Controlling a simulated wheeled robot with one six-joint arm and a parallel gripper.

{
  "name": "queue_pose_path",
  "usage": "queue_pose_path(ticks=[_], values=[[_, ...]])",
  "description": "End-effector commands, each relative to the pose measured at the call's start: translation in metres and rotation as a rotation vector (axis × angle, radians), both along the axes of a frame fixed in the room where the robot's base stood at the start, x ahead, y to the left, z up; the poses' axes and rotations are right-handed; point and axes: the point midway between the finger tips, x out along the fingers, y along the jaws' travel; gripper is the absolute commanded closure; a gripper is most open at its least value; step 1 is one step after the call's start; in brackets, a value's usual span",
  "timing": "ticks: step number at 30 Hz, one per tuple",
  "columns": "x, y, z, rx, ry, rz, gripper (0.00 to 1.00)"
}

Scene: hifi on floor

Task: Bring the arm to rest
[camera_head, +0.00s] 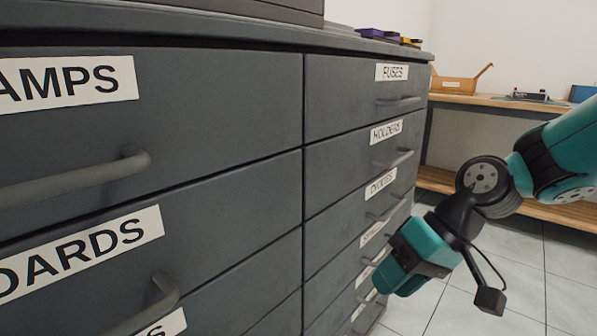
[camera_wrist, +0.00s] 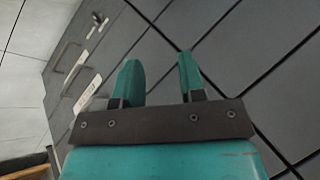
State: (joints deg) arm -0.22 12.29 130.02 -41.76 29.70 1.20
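My arm, teal and black, reaches in from the right in the head view. Its gripper (camera_head: 398,262) hangs in front of the lower right drawers of a dark grey cabinet (camera_head: 230,180). In the wrist view my gripper (camera_wrist: 160,75) shows two teal fingers standing apart, with nothing between them. The cabinet front fills much of the area beyond the fingers there. I cannot tell how close the fingertips are to the drawer fronts.
Drawer handles (camera_head: 400,158) stick out near my arm. A wooden bench (camera_head: 480,100) with a wooden box (camera_head: 462,83) stands behind at right. Purple and yellow items (camera_head: 385,36) lie on the cabinet top. Tiled floor (camera_head: 470,310) is open at lower right.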

Motion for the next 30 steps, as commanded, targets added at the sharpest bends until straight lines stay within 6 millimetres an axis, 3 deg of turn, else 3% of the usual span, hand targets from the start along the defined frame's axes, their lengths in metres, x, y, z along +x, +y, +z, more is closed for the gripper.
queue_pose_path(ticks=[1, 3, 14, 15, 23, 30], values=[[-0.023, 0.005, 0.021, -0.039, -0.021, 0.037, 0.63], [-0.050, 0.007, 0.035, -0.087, -0.037, 0.078, 0.63], [-0.152, -0.009, 0.071, -0.256, -0.108, 0.199, 0.63], [-0.149, -0.009, 0.086, -0.256, -0.102, 0.195, 0.63], [-0.148, -0.009, 0.150, -0.253, -0.100, 0.192, 0.63], [-0.147, -0.009, 0.236, -0.252, -0.100, 0.192, 0.63]])
